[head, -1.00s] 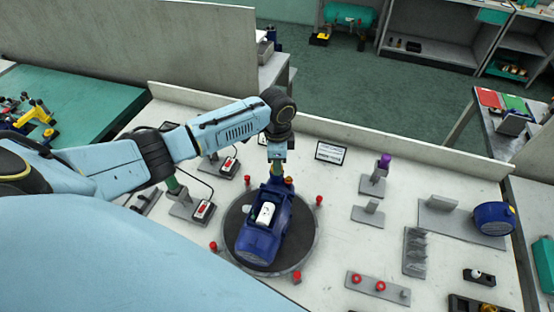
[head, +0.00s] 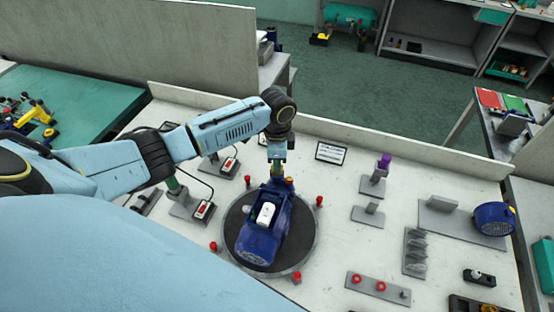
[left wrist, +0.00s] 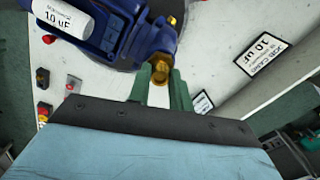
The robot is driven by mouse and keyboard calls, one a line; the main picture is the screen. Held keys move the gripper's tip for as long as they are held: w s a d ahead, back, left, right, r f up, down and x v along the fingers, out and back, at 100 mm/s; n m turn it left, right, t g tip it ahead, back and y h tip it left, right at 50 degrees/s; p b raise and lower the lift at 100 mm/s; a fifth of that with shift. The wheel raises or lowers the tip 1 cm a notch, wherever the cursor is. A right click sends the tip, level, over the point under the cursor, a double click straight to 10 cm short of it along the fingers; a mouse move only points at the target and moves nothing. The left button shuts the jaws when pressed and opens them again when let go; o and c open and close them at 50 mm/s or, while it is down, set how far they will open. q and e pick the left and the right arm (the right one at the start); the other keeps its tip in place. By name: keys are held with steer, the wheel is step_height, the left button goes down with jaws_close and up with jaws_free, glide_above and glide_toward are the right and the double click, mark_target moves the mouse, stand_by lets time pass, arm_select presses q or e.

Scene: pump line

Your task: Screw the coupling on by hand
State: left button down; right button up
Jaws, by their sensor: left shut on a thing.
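A blue pump (head: 261,235) with a white capacitor labelled 10 uF (head: 267,213) lies on a round dark turntable (head: 300,240). My left gripper (head: 276,172) points down at the pump's far end. In the left wrist view its two green fingers (left wrist: 160,80) are shut on a brass coupling (left wrist: 160,70), held against the blue pump body (left wrist: 148,40). How far the coupling sits on its thread cannot be told. A second brass fitting (left wrist: 173,20) shows beside it on the pump. My right gripper is not in view.
Red knobs (head: 319,201) stand around the turntable. A small sign (head: 331,152) stands behind it. Grey holders, one with a purple part (head: 385,161), a blue round part (head: 494,218) and a plate with red rings (head: 379,288) occupy the right side.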

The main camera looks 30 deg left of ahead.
arm_select(q)
steer(key=shift+f+m, duration=0.1)
steer(key=shift+m, duration=1.7)
steer(key=shift+m, duration=1.7)
steer(key=shift+m, duration=1.7)
steer(key=m, duration=0.3)
